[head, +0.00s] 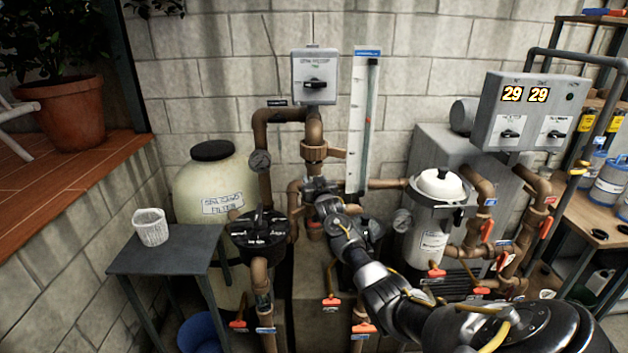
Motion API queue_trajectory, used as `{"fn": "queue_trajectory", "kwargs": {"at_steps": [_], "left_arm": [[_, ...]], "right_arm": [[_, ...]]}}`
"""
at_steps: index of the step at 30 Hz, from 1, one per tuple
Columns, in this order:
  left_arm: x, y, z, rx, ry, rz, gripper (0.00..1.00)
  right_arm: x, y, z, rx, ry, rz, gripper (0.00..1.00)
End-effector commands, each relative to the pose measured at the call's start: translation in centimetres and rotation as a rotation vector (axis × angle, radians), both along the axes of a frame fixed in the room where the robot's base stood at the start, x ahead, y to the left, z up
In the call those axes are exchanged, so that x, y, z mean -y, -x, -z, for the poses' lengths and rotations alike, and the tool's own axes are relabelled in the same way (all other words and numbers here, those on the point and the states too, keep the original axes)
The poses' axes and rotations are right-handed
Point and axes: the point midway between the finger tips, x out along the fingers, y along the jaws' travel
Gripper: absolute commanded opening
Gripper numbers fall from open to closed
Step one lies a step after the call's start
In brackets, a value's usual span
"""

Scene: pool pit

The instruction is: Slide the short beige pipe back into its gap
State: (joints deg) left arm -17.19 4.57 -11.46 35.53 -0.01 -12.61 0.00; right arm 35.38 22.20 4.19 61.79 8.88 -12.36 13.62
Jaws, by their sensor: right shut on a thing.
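My right gripper (320,188) reaches in from the lower right and is shut on the short beige pipe (313,170), which is mostly hidden behind the jaws. The held pipe is upright, just below the beige union collar (314,151) on the vertical brown pipe. Whether the pipe's ends touch the fittings above and below cannot be told, as my gripper and forearm cover that area. My left gripper is not in view.
A black-lidded strainer (258,234) stands left of the gripper, and a white-lidded canister (438,190) stands to the right. A clear gauge tube (364,120) rises close behind. A grey side table (160,250) holds a white basket (150,227). Brown pipes crowd the area.

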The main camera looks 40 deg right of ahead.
Motion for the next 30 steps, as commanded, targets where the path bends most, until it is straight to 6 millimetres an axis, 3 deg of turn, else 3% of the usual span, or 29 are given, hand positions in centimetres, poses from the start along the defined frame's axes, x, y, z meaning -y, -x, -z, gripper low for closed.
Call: {"fn": "queue_trajectory", "kwargs": {"at_steps": [26,27,30], "left_arm": [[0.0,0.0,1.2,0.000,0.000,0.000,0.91],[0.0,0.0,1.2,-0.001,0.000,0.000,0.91],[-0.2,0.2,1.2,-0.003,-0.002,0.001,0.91]], "right_arm": [[1.1,-0.3,0.8,-0.008,-0.001,0.013,0.04],[1.1,-0.2,0.9,-0.009,-0.001,0.013,0.49],[0.9,-0.3,0.8,-0.008,-0.002,0.010,0.62]]}}
